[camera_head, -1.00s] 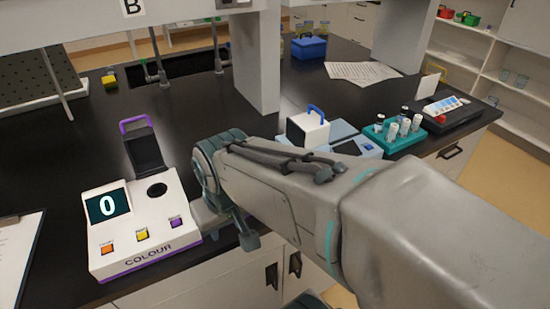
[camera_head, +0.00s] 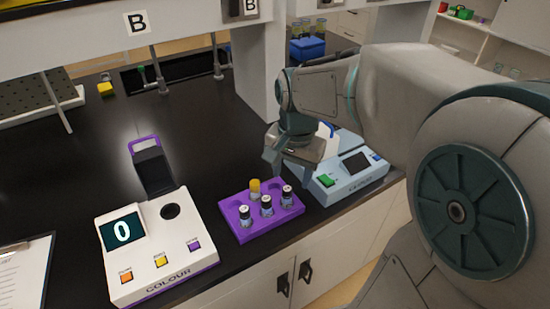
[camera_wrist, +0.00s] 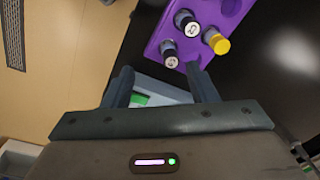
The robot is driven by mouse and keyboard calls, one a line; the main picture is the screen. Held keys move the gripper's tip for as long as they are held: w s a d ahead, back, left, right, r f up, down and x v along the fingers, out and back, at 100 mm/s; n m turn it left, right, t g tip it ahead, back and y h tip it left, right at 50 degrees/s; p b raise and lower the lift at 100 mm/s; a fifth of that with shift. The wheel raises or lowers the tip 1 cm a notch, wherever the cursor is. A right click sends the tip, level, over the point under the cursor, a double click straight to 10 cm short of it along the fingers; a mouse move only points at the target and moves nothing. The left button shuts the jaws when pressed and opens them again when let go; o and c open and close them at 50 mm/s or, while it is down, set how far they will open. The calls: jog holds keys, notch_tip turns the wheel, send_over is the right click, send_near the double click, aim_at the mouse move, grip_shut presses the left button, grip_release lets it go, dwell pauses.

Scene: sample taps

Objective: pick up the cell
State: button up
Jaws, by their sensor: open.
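A purple rack (camera_head: 240,232) stands on the black bench, right of the COLOUR meter (camera_head: 170,262). Which of these is the task's cell I cannot tell. My gripper (camera_head: 289,165) is open and empty, above and behind the rack's right end. In the wrist view its fingers (camera_wrist: 160,85) point toward the rack, short of the caps.
A pale blue instrument (camera_head: 350,187) with a green button stands close under and right of my gripper. The meter's lid (camera_head: 153,170) is raised and its display reads 0. A clipboard (camera_head: 22,275) lies at left. A shelf upright (camera_head: 252,70) stands behind.

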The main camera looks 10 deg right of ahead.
aim_at(287, 189)
jog(key=w+m+p, duration=0.2)
jog(key=w+m, duration=0.2)
jog(key=shift+g, duration=0.4)
notch_tip(287, 189, down, 7)
jog(key=shift+w, duration=0.15)
jog(key=shift+d+f+p, duration=0.2)
jog(key=shift+f+p, duration=0.15)
jog(key=shift+f, duration=2.35)
jog(key=c, duration=0.9)
